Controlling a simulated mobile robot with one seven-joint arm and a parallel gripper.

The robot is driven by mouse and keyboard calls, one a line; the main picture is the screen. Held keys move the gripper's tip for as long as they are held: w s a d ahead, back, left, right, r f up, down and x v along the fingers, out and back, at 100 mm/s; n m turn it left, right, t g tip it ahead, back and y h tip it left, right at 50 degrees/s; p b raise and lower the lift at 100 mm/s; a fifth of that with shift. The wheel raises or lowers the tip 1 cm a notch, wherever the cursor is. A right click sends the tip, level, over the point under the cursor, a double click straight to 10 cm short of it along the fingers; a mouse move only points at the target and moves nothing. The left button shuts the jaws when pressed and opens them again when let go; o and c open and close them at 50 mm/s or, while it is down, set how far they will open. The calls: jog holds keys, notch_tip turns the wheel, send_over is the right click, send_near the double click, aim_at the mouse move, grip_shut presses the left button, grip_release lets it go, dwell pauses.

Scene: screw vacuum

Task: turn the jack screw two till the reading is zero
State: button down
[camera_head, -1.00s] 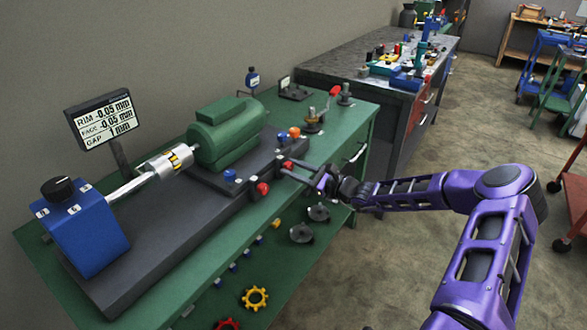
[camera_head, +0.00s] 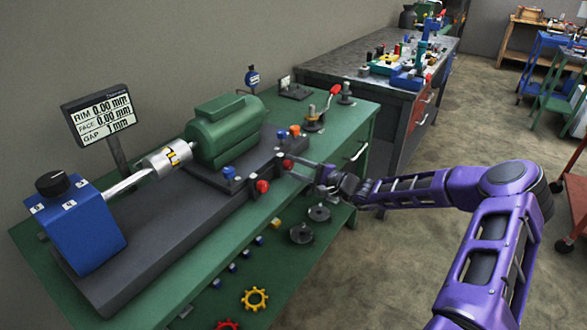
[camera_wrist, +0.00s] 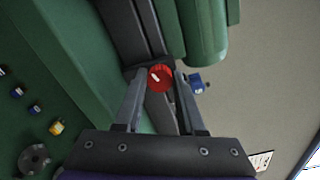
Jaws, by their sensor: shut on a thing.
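The readout screen (camera_head: 99,117) on its post shows RIM 0.00 mm, FACE 0.00 mm and GAP 1 mm. My gripper (camera_head: 291,168) is at the right end of the dark base. It is shut on a red jack screw (camera_head: 287,163). In the wrist view the red knob (camera_wrist: 160,77) with a white mark sits between the fingertips (camera_wrist: 160,80). A second red knob (camera_head: 262,186) stands on the front side of the base, left of my gripper. The green motor (camera_head: 224,130) sits on the base behind, joined to the silver coupling (camera_head: 167,158).
A blue unit (camera_head: 78,228) with a black knob stands at the left end. Blue and orange knobs (camera_head: 294,130) lie near the motor. A red-handled clamp (camera_head: 316,112) stands behind my gripper. A lower shelf holds a yellow gear (camera_head: 254,299).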

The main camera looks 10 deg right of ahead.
jog(key=shift+n, duration=0.6)
jog(key=c, duration=0.5)
grip_release()
jog(key=p+v, duration=0.1)
jog(key=v, duration=1.6)
jog(key=shift+s, duration=0.2)
jog(key=shift+d+r, duration=0.1)
jog(key=shift+d, duration=0.05)
